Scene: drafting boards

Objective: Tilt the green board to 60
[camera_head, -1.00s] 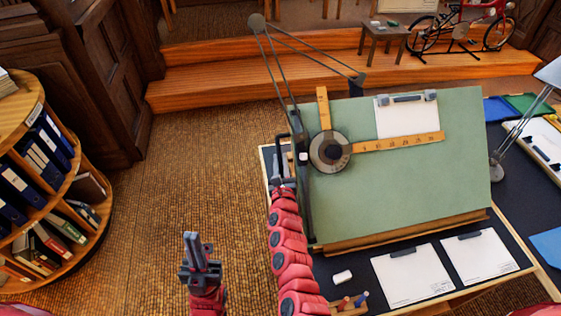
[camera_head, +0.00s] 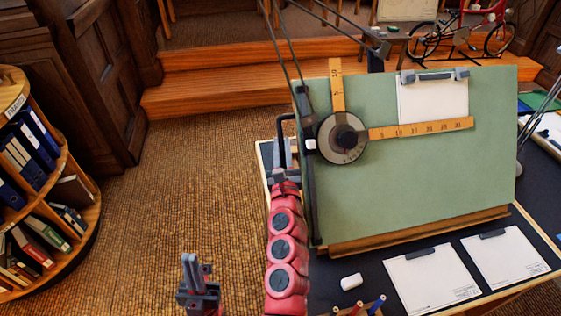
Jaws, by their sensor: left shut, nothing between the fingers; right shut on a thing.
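The green board (camera_head: 430,170) stands steeply tilted on the dark desk, with a wooden ledge (camera_head: 420,232) along its lower edge. A drafting head (camera_head: 343,138) with two orange rulers (camera_head: 420,128) sits at its upper left. A clipped white sheet (camera_head: 432,100) is at its top. My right gripper (camera_head: 284,166) is at the board's left side, shut on a black handle (camera_head: 280,128) there; its fingers are partly hidden. My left gripper (camera_head: 191,266) is shut and empty over the floor, left of the desk. I see no readable angle scale.
White papers (camera_head: 434,280), an eraser (camera_head: 351,281) and a pen holder (camera_head: 362,307) lie on the desk in front of the board. A lamp arm (camera_head: 530,125) stands at the right. A round bookshelf (camera_head: 85,215) is at the left. The carpet between shelf and desk is clear.

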